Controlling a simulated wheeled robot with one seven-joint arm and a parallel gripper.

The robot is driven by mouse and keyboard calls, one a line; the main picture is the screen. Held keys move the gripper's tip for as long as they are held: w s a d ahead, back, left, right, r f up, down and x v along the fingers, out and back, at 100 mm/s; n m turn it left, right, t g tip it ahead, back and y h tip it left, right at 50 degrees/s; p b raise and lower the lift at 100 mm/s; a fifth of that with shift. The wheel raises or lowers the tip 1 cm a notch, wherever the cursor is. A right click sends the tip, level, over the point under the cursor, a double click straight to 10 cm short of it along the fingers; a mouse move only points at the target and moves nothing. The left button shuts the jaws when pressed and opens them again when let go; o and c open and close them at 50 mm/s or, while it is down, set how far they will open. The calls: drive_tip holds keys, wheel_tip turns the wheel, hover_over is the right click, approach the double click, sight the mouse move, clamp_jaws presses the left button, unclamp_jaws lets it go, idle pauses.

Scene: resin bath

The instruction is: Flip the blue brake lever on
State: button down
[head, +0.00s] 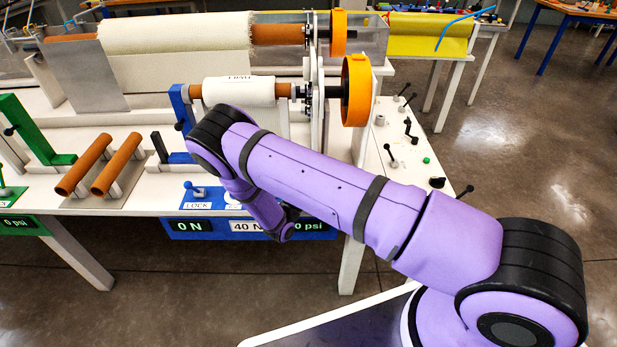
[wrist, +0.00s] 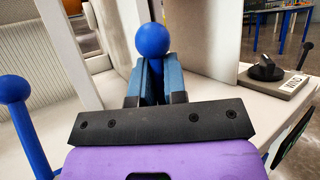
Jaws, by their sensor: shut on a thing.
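A blue lever with a round ball knob (wrist: 152,40) stands in the middle of the wrist view. My gripper (wrist: 153,82) is shut on it, one finger on each side just below the ball. The fingers hide most of its shaft. In the head view my purple arm covers this spot, so neither the gripper's fingers nor the held lever can be made out there. A second blue ball-topped lever (wrist: 14,90) stands apart at the left of the wrist view. A small blue lever (head: 195,189) by the LOCK label shows in the head view.
The white table carries a white roll (head: 238,91) with an orange wheel (head: 356,90). Orange bars (head: 118,165) and a green bracket (head: 35,130) stand at left. A blue display panel (head: 195,228) hangs on the front edge. A grey block with a black knob (wrist: 264,69) sits at right.

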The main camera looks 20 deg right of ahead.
drive_tip(key=shift+w+a+r, duration=0.1)
drive_tip(key=shift+a+r, duration=0.05)
drive_tip(key=shift+r, duration=0.05)
drive_tip(key=c, duration=1.2)
unclamp_jaws()
drive_tip(key=shift+f, duration=0.1)
drive_tip(key=shift+s+a+f, duration=0.1)
drive_tip(key=shift+s+a, duration=0.05)
drive_tip(key=shift+s, duration=0.05)
drive_tip(key=s+a, duration=0.2)
drive_tip(key=a, duration=0.1)
drive_tip(key=s+a, duration=0.5)
drive_tip(key=a, duration=0.2)
drive_tip(key=shift+s+f, duration=0.15)
drive_tip(key=shift+s, duration=0.25)
